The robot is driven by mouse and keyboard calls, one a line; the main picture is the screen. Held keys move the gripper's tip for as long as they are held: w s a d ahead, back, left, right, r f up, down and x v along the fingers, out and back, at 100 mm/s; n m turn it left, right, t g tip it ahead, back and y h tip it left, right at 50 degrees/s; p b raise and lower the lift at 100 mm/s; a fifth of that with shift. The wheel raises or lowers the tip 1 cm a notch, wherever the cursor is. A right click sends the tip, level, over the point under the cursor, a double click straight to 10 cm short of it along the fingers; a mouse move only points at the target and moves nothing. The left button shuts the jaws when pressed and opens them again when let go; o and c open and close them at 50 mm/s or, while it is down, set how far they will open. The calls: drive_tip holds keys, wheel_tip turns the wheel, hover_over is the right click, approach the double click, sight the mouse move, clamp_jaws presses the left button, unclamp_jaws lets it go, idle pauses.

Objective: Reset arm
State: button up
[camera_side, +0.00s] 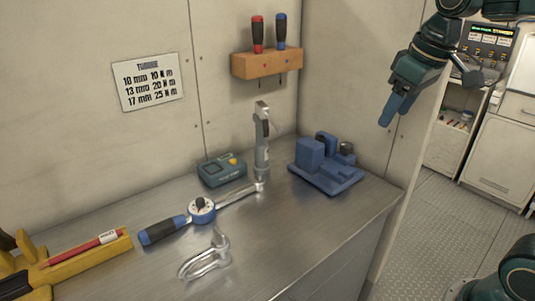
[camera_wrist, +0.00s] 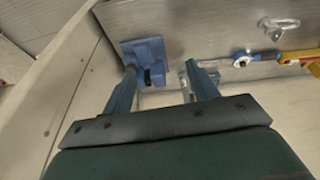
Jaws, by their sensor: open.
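My gripper (camera_side: 390,112) hangs in the air at the upper right of the side view, above and to the right of the bench, with its blue fingers tilted downward. In the wrist view my gripper (camera_wrist: 160,70) shows two blue fingers spread apart with nothing held between them. The steel bench top (camera_side: 300,225) lies below. A blue vise-like fixture (camera_side: 325,168) stands at the bench's right end, apart from my gripper; it also shows beyond the fingers in the wrist view (camera_wrist: 148,48).
A torque wrench (camera_side: 200,210), a shackle (camera_side: 205,258), a teal device (camera_side: 222,170) and an upright grey tool (camera_side: 262,140) are on the bench. A yellow holder (camera_side: 85,258) with a red pencil-like item is at left. A wooden rack (camera_side: 266,64) holds two screwdrivers on the wall.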

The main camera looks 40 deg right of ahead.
drive_tip(key=s+a+f+t, duration=0.1)
drive_tip(key=s+a+f, duration=0.1)
drive_tip(key=s, duration=0.4)
drive_tip(key=s+a+f+t, duration=0.1)
drive_tip(key=s+a+f, duration=0.1)
drive_tip(key=s+f, duration=0.2)
drive_tip(key=shift+s+f+y, duration=0.15)
drive_tip(key=shift+s+y, duration=0.15)
drive_tip(key=shift+s, duration=0.7)
idle(0.3)
